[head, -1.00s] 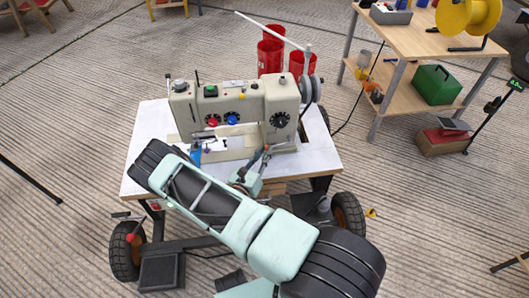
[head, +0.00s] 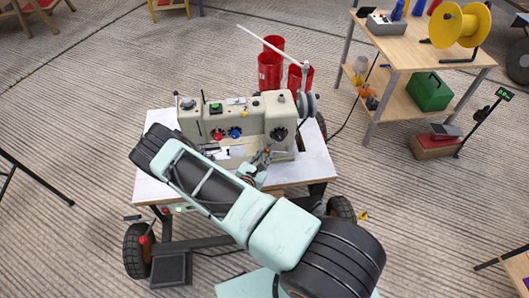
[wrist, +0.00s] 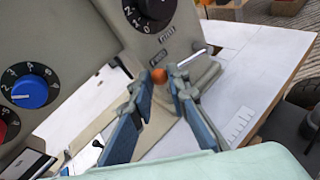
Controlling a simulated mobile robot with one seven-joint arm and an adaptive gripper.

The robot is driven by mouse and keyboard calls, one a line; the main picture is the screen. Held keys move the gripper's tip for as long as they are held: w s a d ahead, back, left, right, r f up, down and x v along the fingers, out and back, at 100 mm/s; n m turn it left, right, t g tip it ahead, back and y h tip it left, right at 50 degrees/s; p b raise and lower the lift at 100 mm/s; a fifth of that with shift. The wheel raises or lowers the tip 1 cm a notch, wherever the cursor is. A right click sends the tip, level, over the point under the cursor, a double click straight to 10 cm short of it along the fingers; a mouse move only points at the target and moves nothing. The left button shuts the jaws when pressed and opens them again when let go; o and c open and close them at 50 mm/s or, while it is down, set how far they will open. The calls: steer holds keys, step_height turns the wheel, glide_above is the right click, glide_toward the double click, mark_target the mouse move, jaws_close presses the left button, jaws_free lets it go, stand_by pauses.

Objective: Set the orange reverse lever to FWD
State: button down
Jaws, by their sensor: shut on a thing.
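The orange reverse lever (wrist: 159,75) shows in the wrist view as a small round orange knob on the front of the beige sewing machine (wrist: 205,72). In the head view my gripper (head: 262,160) is at the front right of the sewing machine (head: 236,118), and the knob is too small to make out.
A numbered black dial (wrist: 150,12) is above the lever, and a blue dial (wrist: 29,91) is to the left. A thin metal rod (wrist: 191,58) sticks out just right of the knob. The white tabletop (head: 318,165) is clear to the right. Red cylinders (head: 269,72) stand behind.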

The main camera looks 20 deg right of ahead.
steer(key=shift+s+d, duration=0.2)
steer(key=shift+d, duration=0.1)
steer(key=c, duration=1.9)
jaws_free()
steer(key=shift+o, duration=0.5)
steer(key=shift+w+a, duration=0.1)
steer(key=v, duration=1.2)
steer(key=shift+r, duration=0.1)
